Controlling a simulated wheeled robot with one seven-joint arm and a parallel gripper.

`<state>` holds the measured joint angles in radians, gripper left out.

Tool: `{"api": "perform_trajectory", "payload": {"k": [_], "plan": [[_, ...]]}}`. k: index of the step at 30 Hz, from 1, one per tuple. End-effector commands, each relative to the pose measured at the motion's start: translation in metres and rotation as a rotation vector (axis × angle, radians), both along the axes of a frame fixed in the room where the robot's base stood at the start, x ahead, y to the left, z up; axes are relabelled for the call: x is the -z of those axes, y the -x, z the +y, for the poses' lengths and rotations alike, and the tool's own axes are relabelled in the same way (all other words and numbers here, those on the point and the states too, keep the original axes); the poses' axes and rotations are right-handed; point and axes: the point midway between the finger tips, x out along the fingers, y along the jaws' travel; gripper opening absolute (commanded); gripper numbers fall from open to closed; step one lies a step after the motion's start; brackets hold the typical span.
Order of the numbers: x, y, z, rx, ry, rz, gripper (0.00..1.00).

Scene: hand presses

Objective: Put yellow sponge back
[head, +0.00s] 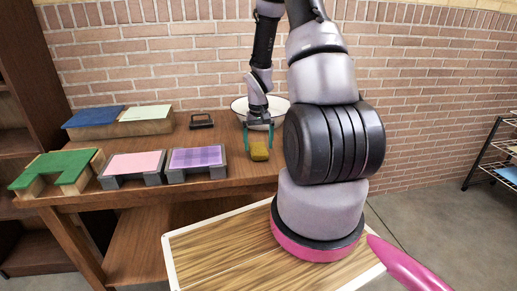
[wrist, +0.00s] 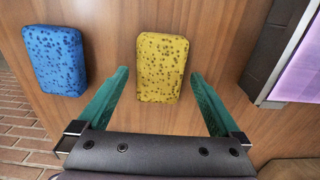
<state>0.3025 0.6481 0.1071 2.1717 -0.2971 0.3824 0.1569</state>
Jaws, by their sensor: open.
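The yellow sponge (head: 259,152) lies on the wooden table near its front edge, to the right of the purple press. It also shows in the wrist view (wrist: 163,60), flat on the wood, speckled with dark pores. My gripper (head: 258,142) is open and empty, pointing down at the sponge. In the wrist view its two green fingers (wrist: 159,78) lie left and right of the sponge's nearer half, with a gap on each side. I cannot tell how high the tips are above the table. A blue sponge (wrist: 56,60) lies left of the yellow one.
A white bowl (head: 238,105) stands behind my gripper. Left on the table are the purple checked press (head: 196,157), a pink press (head: 136,163), a green stand (head: 50,168), blue and pale green pads, and a small black object (head: 201,121). Bare wood surrounds the yellow sponge.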

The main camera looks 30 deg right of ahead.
Motion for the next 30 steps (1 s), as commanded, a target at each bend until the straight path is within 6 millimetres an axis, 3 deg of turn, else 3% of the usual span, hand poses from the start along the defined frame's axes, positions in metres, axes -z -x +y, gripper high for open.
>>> {"api": "perform_trajectory", "payload": {"k": [3, 10, 23, 26, 30], "plan": [[-0.029, -0.001, -0.001, 0.001, 0.002, -0.006, 1.00], [-0.075, 0.000, 0.000, 0.000, 0.001, -0.004, 1.00], [-0.113, 0.001, 0.003, 0.002, 0.005, -0.017, 1.00], [-0.144, 0.005, 0.012, 0.011, 0.015, -0.060, 1.00], [-0.209, 0.022, 0.033, 0.030, 0.024, -0.155, 1.00]]}}
